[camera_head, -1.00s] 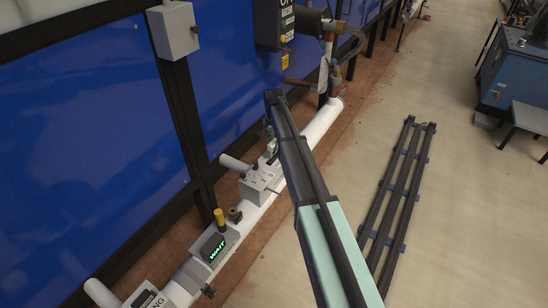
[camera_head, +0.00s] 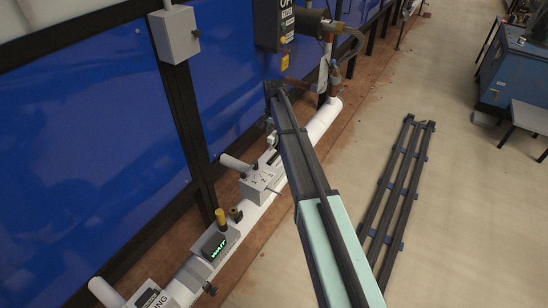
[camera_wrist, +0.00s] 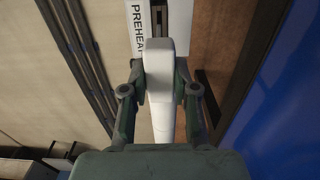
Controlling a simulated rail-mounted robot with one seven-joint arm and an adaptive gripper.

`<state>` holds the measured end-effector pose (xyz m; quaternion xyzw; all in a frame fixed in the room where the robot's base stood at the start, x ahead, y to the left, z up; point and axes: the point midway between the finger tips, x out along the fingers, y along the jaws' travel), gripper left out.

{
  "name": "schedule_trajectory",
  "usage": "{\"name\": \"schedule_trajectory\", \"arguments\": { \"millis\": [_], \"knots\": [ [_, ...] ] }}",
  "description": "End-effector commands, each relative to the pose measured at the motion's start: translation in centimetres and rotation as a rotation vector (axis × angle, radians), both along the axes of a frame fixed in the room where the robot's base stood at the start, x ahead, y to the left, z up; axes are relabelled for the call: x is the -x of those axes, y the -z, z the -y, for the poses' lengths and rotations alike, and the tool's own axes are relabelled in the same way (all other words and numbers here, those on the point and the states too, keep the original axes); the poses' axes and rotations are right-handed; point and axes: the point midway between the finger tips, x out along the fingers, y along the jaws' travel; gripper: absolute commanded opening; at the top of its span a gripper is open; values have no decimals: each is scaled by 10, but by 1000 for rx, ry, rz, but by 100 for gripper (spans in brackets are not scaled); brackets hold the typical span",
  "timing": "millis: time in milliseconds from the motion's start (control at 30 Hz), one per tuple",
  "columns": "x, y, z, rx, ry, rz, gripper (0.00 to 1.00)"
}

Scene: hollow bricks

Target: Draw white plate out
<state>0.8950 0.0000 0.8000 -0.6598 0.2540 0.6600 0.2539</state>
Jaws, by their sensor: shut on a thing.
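In the wrist view, my gripper (camera_wrist: 162,82) has its two dark green fingers closed on either side of a white, rounded plate (camera_wrist: 159,54). The plate stands up between the fingers, and its lower part is hidden by the gripper. A white panel marked "PREHEAT" (camera_wrist: 137,22) lies just beyond it, with a dark slot beside the lettering. In the head view, my arm hides the gripper's hold and the plate, beside the white pipe (camera_head: 322,122).
Blue wall panels (camera_head: 80,140) stand close on the left. Dark rails (camera_head: 399,190) lie on the floor to the right.

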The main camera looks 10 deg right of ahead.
Motion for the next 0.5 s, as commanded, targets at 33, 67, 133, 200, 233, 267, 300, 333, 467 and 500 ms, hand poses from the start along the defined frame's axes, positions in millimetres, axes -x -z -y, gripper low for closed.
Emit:
{"name": "schedule_trajectory", "arguments": {
  "millis": [33,67,133,200,233,267,300,333,467,500],
  "knots": [
    [1,-1,0,0,0,0,0],
    [1,-1,0,0,0,0,0],
    [4,-2,0,0,0,0,0],
    [8,-3,0,0,0,0,0],
    [10,-4,0,0,0,0,0],
    [12,-5,0,0,0,0,0],
    [15,-6,0,0,0,0,0],
    [17,-6,0,0,0,0,0],
    [26,-9,0,0,0,0,0],
    [29,-10,0,0,0,0,0]
  ]
}}
